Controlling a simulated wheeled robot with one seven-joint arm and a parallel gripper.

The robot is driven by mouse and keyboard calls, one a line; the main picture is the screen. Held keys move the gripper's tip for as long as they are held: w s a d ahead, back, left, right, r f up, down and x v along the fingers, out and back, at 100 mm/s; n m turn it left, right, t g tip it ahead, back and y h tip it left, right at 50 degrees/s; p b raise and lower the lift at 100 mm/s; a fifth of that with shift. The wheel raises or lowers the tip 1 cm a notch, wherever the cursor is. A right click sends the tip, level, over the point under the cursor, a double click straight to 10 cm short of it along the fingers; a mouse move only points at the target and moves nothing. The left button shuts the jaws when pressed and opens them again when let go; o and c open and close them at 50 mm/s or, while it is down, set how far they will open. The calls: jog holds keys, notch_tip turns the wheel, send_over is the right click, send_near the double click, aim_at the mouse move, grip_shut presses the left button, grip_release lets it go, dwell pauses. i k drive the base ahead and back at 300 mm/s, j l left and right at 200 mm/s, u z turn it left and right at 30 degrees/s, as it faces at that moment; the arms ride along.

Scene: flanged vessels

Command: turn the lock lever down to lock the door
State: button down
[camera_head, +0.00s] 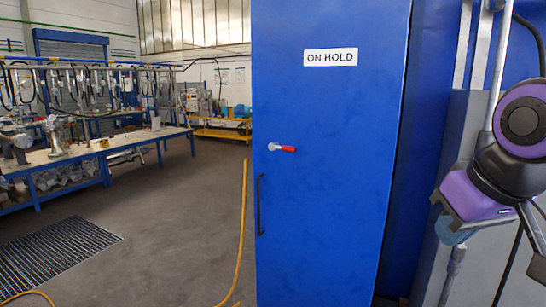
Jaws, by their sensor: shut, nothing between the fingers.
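A tall blue door (330,200) with an "ON HOLD" label (330,57) fills the middle of the head view. The lock lever (288,149) is near the door's left edge, at mid-height. It has a pale round hub at its left end and a red grip pointing right, about level. A dark vertical handle (261,205) is below it. Part of my purple and black arm shows at the right edge, well apart from the lever. My gripper's fingers cannot be made out. I cannot tell if the door is fully closed.
A long workbench (95,153) with metal fittings stands at the left. A floor grating (60,258) and a yellow hose (242,235) lie on the grey floor. The floor left of the door is mostly clear. Grey pipes (485,45) stand right of the blue cabinet.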

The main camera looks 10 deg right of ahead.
aim_at(284, 148)
jog(key=i, duration=1.15)
